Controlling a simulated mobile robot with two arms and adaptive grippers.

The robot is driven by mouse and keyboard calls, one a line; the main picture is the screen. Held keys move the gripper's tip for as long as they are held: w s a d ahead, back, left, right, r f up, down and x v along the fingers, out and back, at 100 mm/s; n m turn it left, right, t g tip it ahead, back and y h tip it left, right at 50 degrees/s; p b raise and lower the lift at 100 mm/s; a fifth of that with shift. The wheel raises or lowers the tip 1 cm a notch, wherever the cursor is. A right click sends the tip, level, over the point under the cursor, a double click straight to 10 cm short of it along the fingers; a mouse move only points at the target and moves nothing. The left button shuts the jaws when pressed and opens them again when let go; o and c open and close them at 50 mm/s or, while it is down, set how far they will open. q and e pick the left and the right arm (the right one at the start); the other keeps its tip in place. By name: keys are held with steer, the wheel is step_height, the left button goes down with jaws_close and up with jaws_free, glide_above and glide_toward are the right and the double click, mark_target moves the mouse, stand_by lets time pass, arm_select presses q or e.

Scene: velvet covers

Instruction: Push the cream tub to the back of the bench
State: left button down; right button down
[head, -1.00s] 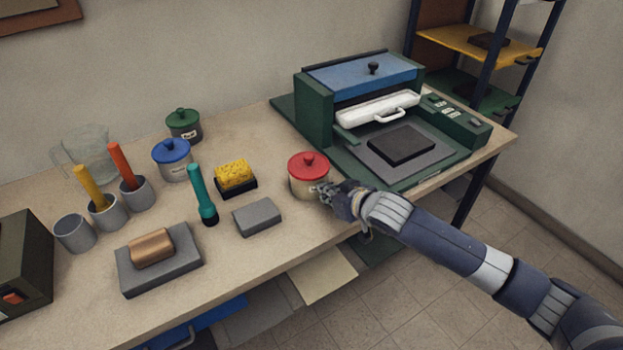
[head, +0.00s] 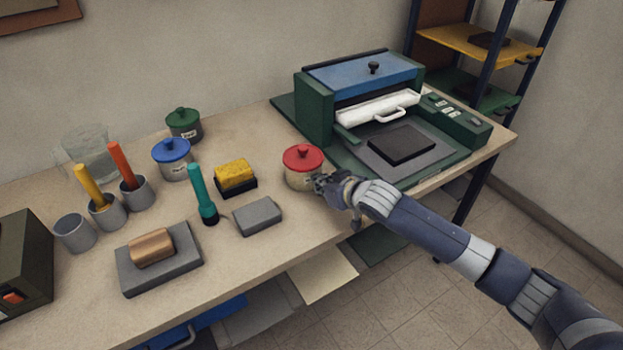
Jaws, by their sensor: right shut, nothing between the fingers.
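The cream tub (head: 299,178) with a red knobbed lid stands upright on the bench (head: 262,248), right of the middle and a little behind the front edge. My right gripper (head: 325,184) is shut and empty at the tub's front right side. Its fingertips appear to touch the tub's wall, and they hide a small part of it. My left gripper is not in view.
Behind the tub the bench is clear up to the wall. A green press (head: 315,112) stands to its right. A yellow sponge (head: 235,174) and a grey block (head: 257,216) lie to its left. Blue-lidded (head: 174,168) and green-lidded (head: 186,130) tubs stand farther back.

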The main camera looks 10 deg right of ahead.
steer(key=shift+w+a, duration=0.2)
steer(key=shift+w, duration=0.4)
steer(key=shift+w+a, duration=0.15)
steer(key=shift+w, duration=0.45)
steer(key=shift+w+a+b, duration=0.2)
steer(key=shift+w+b, duration=0.1)
steer(key=shift+w, duration=0.5)
steer(key=shift+w+a+b, duration=0.2)
steer(key=shift+w+b, duration=0.1)
steer(key=shift+w, duration=0.55)
steer(key=shift+w+a+b, duration=0.2)
steer(key=shift+w+b, duration=0.1)
steer(key=shift+w, duration=0.5)
steer(key=shift+w, duration=0.15)
steer(key=shift+w+a+f+b, duration=0.15)
steer(key=shift+w+b, duration=0.25)
steer(key=shift+w, duration=0.25)
steer(key=shift+w+a+r+b, duration=0.15)
steer(key=shift+w+b, duration=0.25)
steer(key=shift+w, duration=0.2)
steer(key=shift+w+a+b, duration=0.25)
steer(key=shift+w+b, duration=0.4)
steer(key=shift+w, duration=0.4)
